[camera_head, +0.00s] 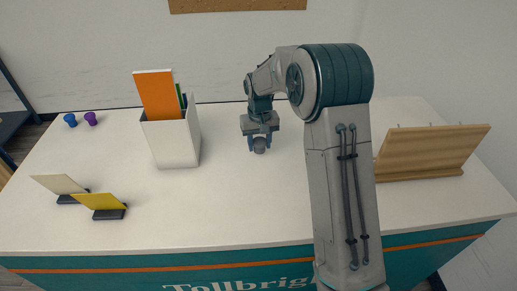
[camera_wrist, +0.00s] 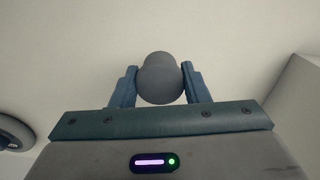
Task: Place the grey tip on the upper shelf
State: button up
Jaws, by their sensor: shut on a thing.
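The grey tip (camera_wrist: 160,78) is a rounded grey piece held between the two blue fingers of my gripper (camera_wrist: 158,84) in the wrist view. In the head view the grey tip (camera_head: 260,145) shows at the lower end of my gripper (camera_head: 258,141), over the middle of the white counter. I cannot tell how far it is above the counter top. My gripper is shut on it. No upper shelf can be made out for certain; a dark frame (camera_head: 12,118) at the left edge is only partly in view.
A white holder (camera_head: 175,142) with an orange card (camera_head: 157,95) stands left of my gripper. Two card stands (camera_head: 72,199) (camera_head: 110,213) are at the front left. A wooden rack (camera_head: 430,152) is at the right.

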aim_at(259, 159)
notch_tip(259, 159, down, 4)
jog(key=shift+a+r+p, duration=0.1)
jog(key=shift+a+p, duration=0.05)
jog(key=shift+p, duration=0.5)
jog(key=shift+f, duration=0.2)
jog(key=shift+f+b, duration=0.25)
jog(key=shift+b, duration=0.05)
jog(key=o, duration=0.9)
jog(key=shift+r, duration=0.1)
jog(key=shift+o, duration=0.2)
jog(key=shift+r, duration=0.15)
